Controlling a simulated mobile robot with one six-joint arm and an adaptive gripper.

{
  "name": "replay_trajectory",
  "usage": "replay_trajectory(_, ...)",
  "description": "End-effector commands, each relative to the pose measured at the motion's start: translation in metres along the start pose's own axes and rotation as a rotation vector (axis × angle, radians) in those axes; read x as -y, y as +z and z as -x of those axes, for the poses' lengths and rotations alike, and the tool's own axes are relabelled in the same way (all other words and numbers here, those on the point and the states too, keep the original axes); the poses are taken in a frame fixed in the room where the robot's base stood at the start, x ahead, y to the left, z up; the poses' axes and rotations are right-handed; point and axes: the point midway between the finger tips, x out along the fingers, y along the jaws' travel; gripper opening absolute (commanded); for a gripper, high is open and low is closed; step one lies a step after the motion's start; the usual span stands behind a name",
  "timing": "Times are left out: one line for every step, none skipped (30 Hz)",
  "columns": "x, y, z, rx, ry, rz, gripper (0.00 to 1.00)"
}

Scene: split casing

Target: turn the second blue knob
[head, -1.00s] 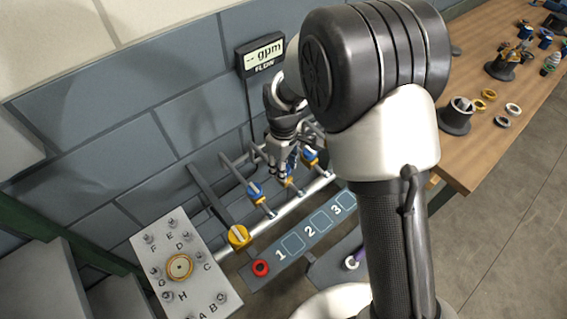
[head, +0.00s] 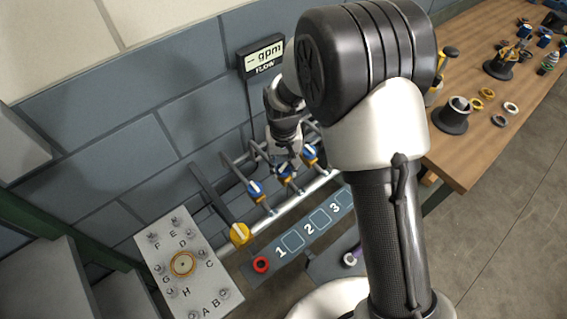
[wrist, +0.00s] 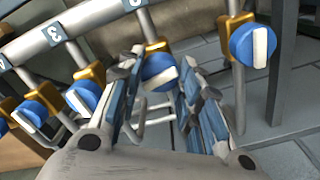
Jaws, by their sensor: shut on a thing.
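The second blue knob (head: 286,173) has a white bar handle and sits on a yellow-bodied valve on the pipe. In the wrist view it shows between my fingertips (wrist: 160,72), its lower part facing me. My gripper (head: 288,160) comes down onto it from above, and its pads are shut on it. The first blue knob (head: 256,190) is left of it in the head view and apart on the right in the wrist view (wrist: 254,46). The third blue knob (head: 310,153) is to the right in the head view.
A numbered panel (head: 320,219) runs in front of the valves. A flow display (head: 264,54) hangs on the wall. A wooden bench (head: 470,160) stands right.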

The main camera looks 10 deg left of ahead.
Motion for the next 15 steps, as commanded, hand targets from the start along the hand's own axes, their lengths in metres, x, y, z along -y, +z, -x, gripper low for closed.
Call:
replay_trajectory(0.0000,0.0000,0.0004,0.000,0.000,-0.032,0.09)
replay_trajectory(0.0000,0.0000,0.0004,0.000,0.000,-0.051,0.09)
replay_trajectory(0.0000,0.0000,0.0003,0.000,0.000,-0.075,0.09)
replay_trajectory(0.0000,0.0000,0.0003,0.000,0.000,-0.094,0.09)
replay_trajectory(0.0000,0.0000,0.0002,0.000,0.000,-0.109,0.09)
replay_trajectory(0.0000,0.0001,0.0002,0.000,0.000,-0.129,0.09)
replay_trajectory(0.0000,0.0001,0.0001,0.000,0.000,-0.143,0.09)
replay_trajectory(0.0000,0.0001,0.0001,0.000,0.000,-0.156,0.09)
replay_trajectory(0.0000,0.0001,0.0001,0.000,0.000,-0.170,0.09)
replay_trajectory(0.0000,0.0000,0.0001,0.000,0.000,-0.181,0.09)
replay_trajectory(0.0000,0.0001,0.0000,0.000,0.000,-0.189,0.09)
replay_trajectory(0.0000,0.0001,0.0000,0.000,0.000,-0.199,0.09)
replay_trajectory(0.0000,0.0000,0.0000,0.000,0.000,-0.206,0.09)
replay_trajectory(0.0000,0.0000,0.0000,0.000,0.000,-0.212,0.09)
replay_trajectory(0.0000,0.0000,-0.0001,0.000,0.000,-0.218,0.09)
